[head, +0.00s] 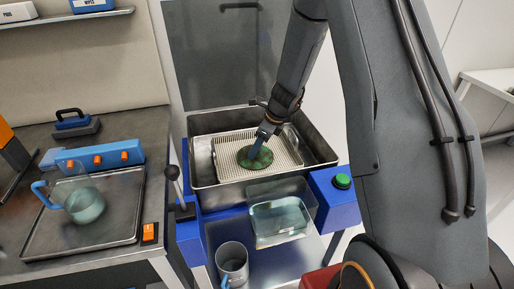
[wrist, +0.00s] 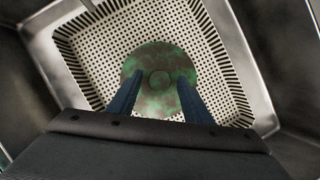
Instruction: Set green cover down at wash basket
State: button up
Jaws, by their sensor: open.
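The green cover (head: 254,158) is a round, mottled green and brown disc with a small raised hub. It lies in the wash basket (head: 285,143), a pale perforated tray inside a steel basin. In the wrist view the cover (wrist: 160,84) appears flat on the basket's perforated floor (wrist: 95,50). My gripper (head: 254,153) is directly above the cover; in the wrist view its two blue fingers (wrist: 158,80) are spread apart on either side of the hub, over the disc. Whether the fingertips touch the cover cannot be told.
The steel basin (head: 326,154) walls surround the basket closely. A jug (head: 84,205) stands on a tray at left. A grey pitcher (head: 232,262) sits below.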

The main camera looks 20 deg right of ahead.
jog(key=b+v, duration=0.1)
jog(key=v, duration=1)
jog(key=s+a+n+g+h, duration=0.1)
jog(key=s+n, duration=1.1)
jog(key=s+a+r+n+g+h, duration=0.1)
jog(key=s+n+h, duration=0.1)
jog(key=s+n, duration=1.1)
jog(key=shift+s+a+r+h, duration=0.25)
jog(key=shift+s+a+h, duration=0.05)
jog(key=shift+s+a, duration=0.1)
